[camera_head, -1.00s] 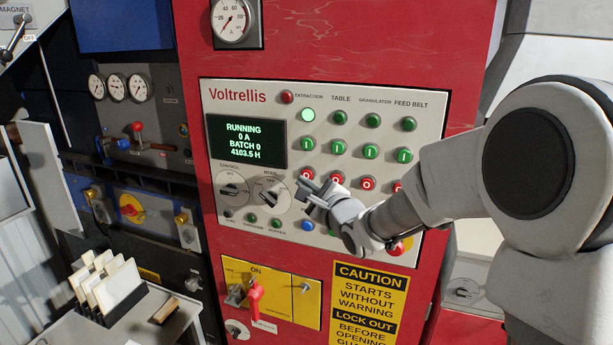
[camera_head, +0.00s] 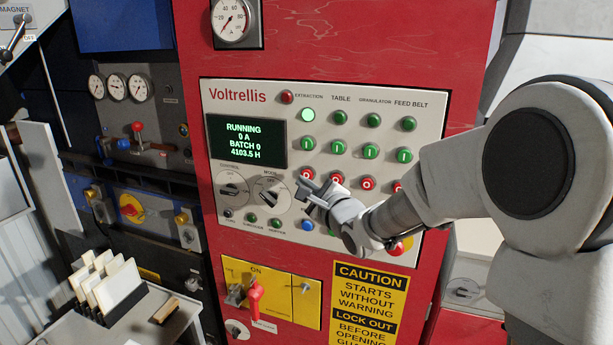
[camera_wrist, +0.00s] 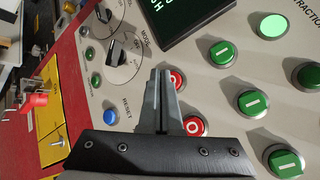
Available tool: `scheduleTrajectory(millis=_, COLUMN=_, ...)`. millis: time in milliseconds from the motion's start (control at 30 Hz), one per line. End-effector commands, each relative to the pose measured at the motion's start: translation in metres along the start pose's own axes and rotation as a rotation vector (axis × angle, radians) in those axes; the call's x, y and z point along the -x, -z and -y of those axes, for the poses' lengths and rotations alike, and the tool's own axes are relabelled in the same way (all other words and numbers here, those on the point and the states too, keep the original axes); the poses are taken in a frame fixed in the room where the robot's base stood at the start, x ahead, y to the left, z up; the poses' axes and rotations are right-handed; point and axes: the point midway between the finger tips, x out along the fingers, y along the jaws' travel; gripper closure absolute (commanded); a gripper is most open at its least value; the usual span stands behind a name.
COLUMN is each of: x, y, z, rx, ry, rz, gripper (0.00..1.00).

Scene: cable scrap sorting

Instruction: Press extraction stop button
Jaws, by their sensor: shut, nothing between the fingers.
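The extraction stop button (camera_head: 308,173) is red with a white ring. It is the first in the row of red buttons, below the green extraction start button (camera_head: 308,146). My gripper (camera_head: 308,187) is shut and empty in front of the panel, its tips at the lower edge of this stop button. In the wrist view the stop button (camera_wrist: 178,79) shows just right of the closed fingertips (camera_wrist: 162,73), partly hidden by them. I cannot tell whether the tips touch it or the panel. The extraction lamp (camera_head: 308,115) is lit green. The display (camera_head: 245,142) reads RUNNING.
The table stop button (camera_wrist: 194,126) is close by, partly hidden by my gripper. The mode knob (camera_head: 270,193) and blue reset button (camera_head: 307,225) are also near. A yellow plate (camera_head: 283,305) with a red switch (camera_head: 254,290) sits below the panel.

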Motion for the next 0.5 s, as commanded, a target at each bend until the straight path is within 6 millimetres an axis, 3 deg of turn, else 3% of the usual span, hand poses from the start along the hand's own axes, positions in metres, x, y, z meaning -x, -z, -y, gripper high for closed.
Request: scheduleTrajectory(millis=500, x=-0.0032, y=0.0017, z=0.0030, rx=-0.001, ry=0.000, rz=0.000, gripper=1.00)
